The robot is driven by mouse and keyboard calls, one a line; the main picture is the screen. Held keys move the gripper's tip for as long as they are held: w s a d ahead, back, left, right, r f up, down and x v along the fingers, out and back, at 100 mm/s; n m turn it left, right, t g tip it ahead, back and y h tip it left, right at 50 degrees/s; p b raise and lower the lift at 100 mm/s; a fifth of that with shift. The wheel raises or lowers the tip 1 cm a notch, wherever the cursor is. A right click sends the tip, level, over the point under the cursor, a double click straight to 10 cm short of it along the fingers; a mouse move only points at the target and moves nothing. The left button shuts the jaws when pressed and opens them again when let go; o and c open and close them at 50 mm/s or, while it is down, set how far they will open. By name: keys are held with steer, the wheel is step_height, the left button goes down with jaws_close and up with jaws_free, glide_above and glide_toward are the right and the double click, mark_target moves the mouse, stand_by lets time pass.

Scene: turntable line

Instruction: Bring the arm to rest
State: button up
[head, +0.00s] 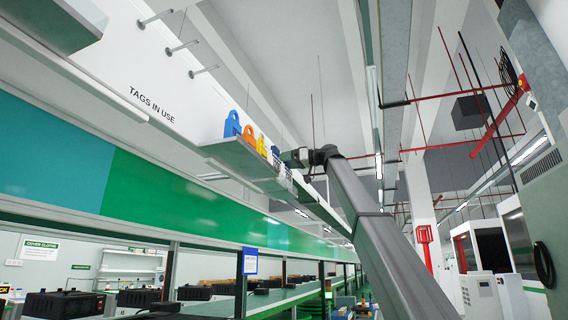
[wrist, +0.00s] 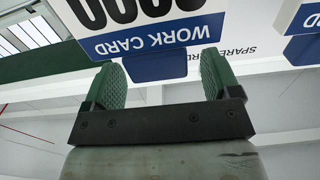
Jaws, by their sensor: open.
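My arm (head: 375,225) reaches up and away in the head view, its end near a high shelf. My gripper is small there; the wrist view shows it (wrist: 160,82) open, with two green ridged pads wide apart. A white and blue work card (wrist: 150,40), upside down in that view, is just past the fingertips, its blue lower tab (wrist: 155,67) in line with the gap. I cannot tell whether the tab is between the pads. No contact is visible.
The shelf (head: 238,156) carries blue (head: 232,125), orange (head: 249,133) and yellow (head: 262,146) padlock-shaped things beside my arm's end. Bare pegs (head: 155,18) stick out of the "TAGS IN USE" board (head: 160,75). Another card (wrist: 302,48) hangs at right in the wrist view.

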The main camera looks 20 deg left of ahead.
steer(key=d, duration=0.8)
steer(key=shift+s+d, duration=0.2)
steer(key=shift+s, duration=0.15)
